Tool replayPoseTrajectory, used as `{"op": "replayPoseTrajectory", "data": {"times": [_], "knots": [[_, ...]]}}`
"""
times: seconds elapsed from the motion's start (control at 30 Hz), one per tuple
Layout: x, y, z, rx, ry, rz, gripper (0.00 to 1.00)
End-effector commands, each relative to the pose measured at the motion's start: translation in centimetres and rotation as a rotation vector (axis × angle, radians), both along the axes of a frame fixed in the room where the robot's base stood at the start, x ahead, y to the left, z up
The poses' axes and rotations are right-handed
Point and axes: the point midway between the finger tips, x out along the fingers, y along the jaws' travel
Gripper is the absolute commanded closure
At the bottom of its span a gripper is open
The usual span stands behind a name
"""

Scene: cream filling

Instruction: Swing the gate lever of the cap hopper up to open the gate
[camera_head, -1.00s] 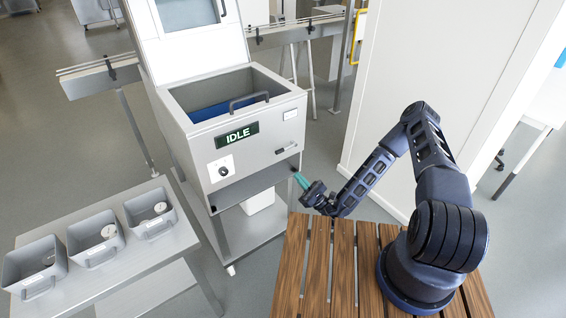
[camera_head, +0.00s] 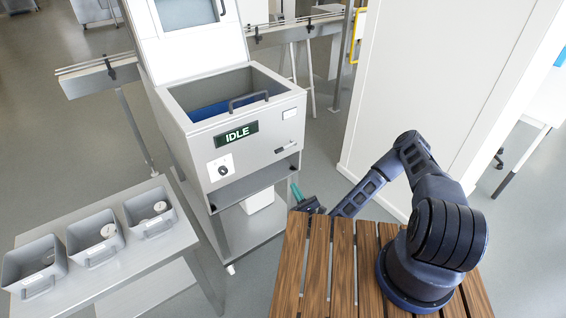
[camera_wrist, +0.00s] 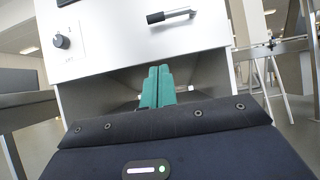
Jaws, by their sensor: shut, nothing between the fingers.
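The cap hopper (camera_head: 262,150) is a white box-shaped machine with a lit "IDLE" display on its front. Its gate lever (camera_head: 286,147) is a small bar with a dark grip on the right of the front panel. In the wrist view the lever (camera_wrist: 172,15) lies nearly level, its dark grip at the left end. My gripper (camera_head: 295,187) has teal fingers, shut and empty, below and a little right of the lever. In the wrist view my gripper's fingertips (camera_wrist: 158,70) are together, apart from the lever, in front of the dark opening under the panel.
A knob (camera_head: 223,170) sits on the left of the front panel. A wooden slatted table (camera_head: 317,265) bears my arm. Grey bins (camera_head: 97,262) stand on a metal table at left. A white wall panel (camera_head: 425,75) stands behind my arm at right.

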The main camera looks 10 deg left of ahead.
Motion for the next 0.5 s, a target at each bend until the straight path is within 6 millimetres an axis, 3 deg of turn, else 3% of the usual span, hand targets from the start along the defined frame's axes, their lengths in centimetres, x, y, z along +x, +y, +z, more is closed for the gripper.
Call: {"op": "replayPoseTrajectory", "data": {"times": [0.23,0.5], "knots": [[1.0,1.0,1.0,0.002,-0.003,0.001,1.0],[3.7,3.7,3.6,0.001,-0.003,0.001,1.0]]}}
